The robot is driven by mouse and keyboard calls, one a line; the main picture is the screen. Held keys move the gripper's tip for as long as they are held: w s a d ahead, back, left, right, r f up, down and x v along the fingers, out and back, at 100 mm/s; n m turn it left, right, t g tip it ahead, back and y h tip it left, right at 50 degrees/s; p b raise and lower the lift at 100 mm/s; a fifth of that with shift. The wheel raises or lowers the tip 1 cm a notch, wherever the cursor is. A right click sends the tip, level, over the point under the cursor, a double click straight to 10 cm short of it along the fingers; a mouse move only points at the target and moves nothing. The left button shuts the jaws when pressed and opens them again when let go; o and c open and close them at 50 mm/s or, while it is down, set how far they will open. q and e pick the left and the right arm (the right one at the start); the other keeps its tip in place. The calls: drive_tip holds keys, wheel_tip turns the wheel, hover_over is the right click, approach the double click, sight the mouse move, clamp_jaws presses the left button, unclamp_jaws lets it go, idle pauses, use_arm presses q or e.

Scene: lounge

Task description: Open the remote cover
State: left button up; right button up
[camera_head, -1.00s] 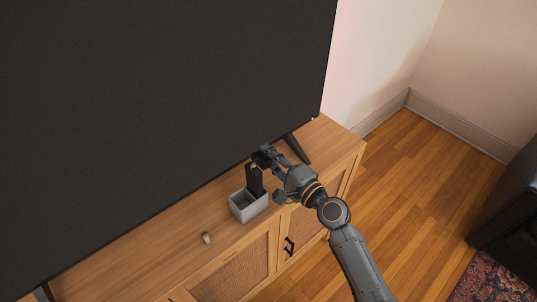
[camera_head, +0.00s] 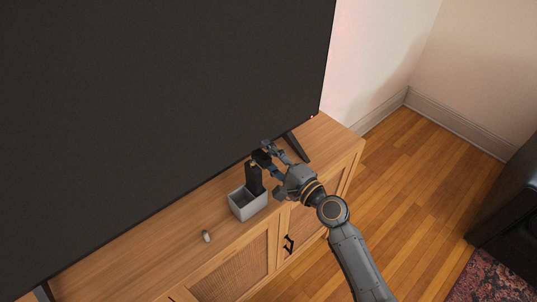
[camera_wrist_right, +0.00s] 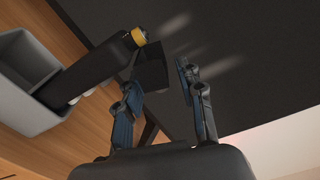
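A black remote (camera_head: 254,180) stands upright in a small grey box (camera_head: 236,207) on the wooden cabinet. In the right wrist view the remote (camera_wrist_right: 88,72) slants across the left side, with a gold-capped battery end (camera_wrist_right: 139,36) showing at its top. A flat dark piece (camera_wrist_right: 151,66), possibly the cover, lies between the remote's top and one finger; I cannot tell whether it is still attached. My right gripper (camera_head: 269,157) is beside the remote's top. In the wrist view its fingers (camera_wrist_right: 160,84) are apart, with a gap between the dark piece and the right-hand finger. My left gripper is not in view.
A large dark television (camera_head: 150,90) rises close behind, its foot (camera_head: 297,148) right of the gripper. A small pale cylinder (camera_head: 206,237) lies on the cabinet top (camera_head: 135,258), left of the box. The cabinet top between them is clear.

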drive_tip(key=shift+s+d, duration=0.15)
drive_tip(key=shift+s, duration=0.05)
drive_tip(key=v, duration=1.1)
drive_tip(key=shift+s, duration=0.2)
drive_tip(key=shift+d, duration=0.15)
